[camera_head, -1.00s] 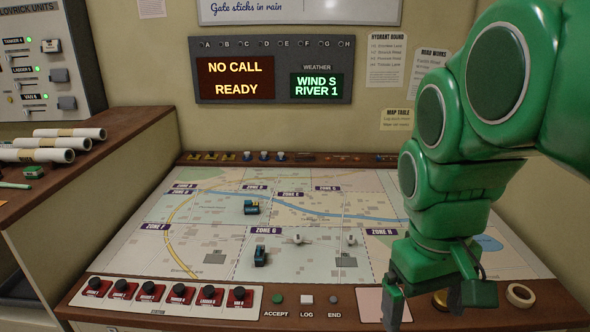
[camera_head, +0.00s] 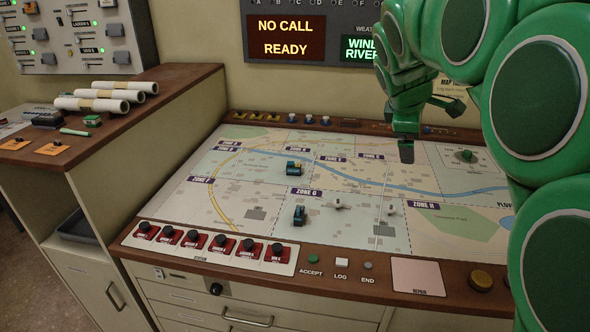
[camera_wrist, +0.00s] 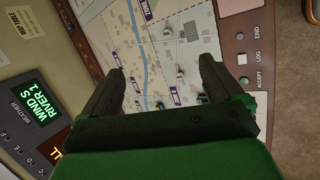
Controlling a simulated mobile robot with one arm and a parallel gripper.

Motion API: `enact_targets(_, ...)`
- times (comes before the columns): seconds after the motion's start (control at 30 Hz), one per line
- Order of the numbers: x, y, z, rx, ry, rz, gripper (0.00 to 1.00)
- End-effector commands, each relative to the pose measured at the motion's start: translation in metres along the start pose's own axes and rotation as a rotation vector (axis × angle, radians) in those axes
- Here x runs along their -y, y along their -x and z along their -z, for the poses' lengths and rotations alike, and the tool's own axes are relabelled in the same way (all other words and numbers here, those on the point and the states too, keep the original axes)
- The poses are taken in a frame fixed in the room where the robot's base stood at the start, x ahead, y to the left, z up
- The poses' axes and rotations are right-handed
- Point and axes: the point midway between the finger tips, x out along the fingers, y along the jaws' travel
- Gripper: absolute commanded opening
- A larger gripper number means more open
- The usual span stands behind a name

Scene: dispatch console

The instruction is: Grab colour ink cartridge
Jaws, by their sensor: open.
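I cannot pick out a colour ink cartridge for certain in any view. On the left counter are a dark box-like item (camera_head: 47,119) and a small green item (camera_head: 92,121), both too small to identify. My gripper (camera_head: 428,126) is above the back right of the map table, far from that counter. Its two dark fingers are spread apart with nothing between them, as the wrist view shows (camera_wrist: 163,75).
Rolled papers (camera_head: 100,97), a green pen (camera_head: 74,132) and orange cards (camera_head: 52,149) lie on the left counter (camera_head: 150,110). The map table (camera_head: 255,185) carries two small blue vehicles (camera_head: 294,168) and white pieces. Red station switches (camera_head: 220,241) line its front edge.

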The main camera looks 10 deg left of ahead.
Motion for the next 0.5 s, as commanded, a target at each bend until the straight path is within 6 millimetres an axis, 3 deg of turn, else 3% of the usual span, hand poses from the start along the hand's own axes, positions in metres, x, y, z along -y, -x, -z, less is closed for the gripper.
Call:
enact_targets(0.2, -0.056, -0.022, 0.051, -0.010, 0.259, -0.127, 0.94)
enact_targets(0.5, -0.119, -0.049, 0.131, 0.005, 0.621, -0.304, 0.94)
